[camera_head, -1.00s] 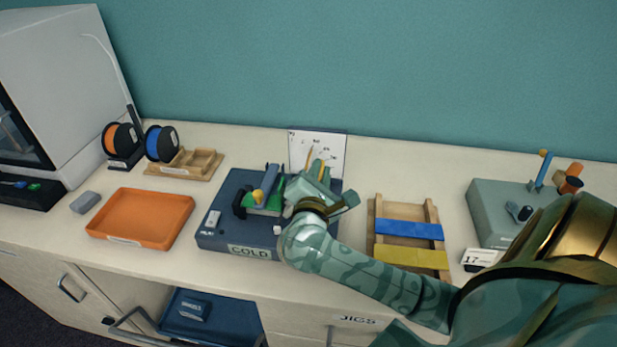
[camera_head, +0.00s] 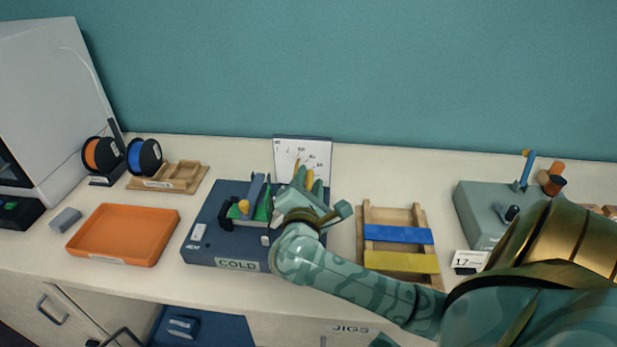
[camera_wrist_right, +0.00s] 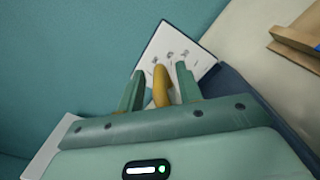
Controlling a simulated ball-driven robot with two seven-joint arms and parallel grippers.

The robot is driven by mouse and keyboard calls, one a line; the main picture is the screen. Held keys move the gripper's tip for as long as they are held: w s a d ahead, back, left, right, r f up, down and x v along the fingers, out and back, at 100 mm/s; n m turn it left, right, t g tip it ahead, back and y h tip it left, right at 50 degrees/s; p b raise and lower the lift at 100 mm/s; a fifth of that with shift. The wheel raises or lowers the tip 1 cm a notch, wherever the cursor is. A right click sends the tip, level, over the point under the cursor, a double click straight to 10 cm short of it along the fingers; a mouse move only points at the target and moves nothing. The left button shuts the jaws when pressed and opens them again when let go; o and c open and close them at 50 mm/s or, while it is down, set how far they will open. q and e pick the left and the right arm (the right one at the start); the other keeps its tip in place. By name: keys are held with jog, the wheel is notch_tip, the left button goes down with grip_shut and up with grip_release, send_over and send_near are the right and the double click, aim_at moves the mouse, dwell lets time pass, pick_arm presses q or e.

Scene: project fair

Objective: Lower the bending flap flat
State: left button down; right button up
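The blue bending machine (camera_head: 200,256), labelled COLD, sits on the counter. An upright white panel with printed marks (camera_head: 315,150) stands at its back edge. It also shows in the right wrist view (camera_wrist_right: 165,38). I cannot tell for sure whether this panel is the flap. My right gripper (camera_head: 305,178) is over the machine's right side, in front of the panel. In the right wrist view its two green fingers (camera_wrist_right: 160,80) are apart, with a curved yellow handle (camera_wrist_right: 162,88) between them. The handle's base is hidden. My left gripper is out of view.
An orange tray (camera_head: 125,260) lies left of the machine. A wooden rack (camera_head: 365,215) with blue and yellow strips stands to the right, beyond it a grey-green box (camera_head: 472,205). Two filament spools (camera_head: 145,157) stand at the back left. My right arm crosses the front right.

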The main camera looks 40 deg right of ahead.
jog(key=v, duration=1.6)
jog(key=shift+s+b, duration=0.15)
jog(key=shift+b, duration=0.3)
jog(key=shift+a, duration=0.15)
jog(key=shift+c, duration=0.3)
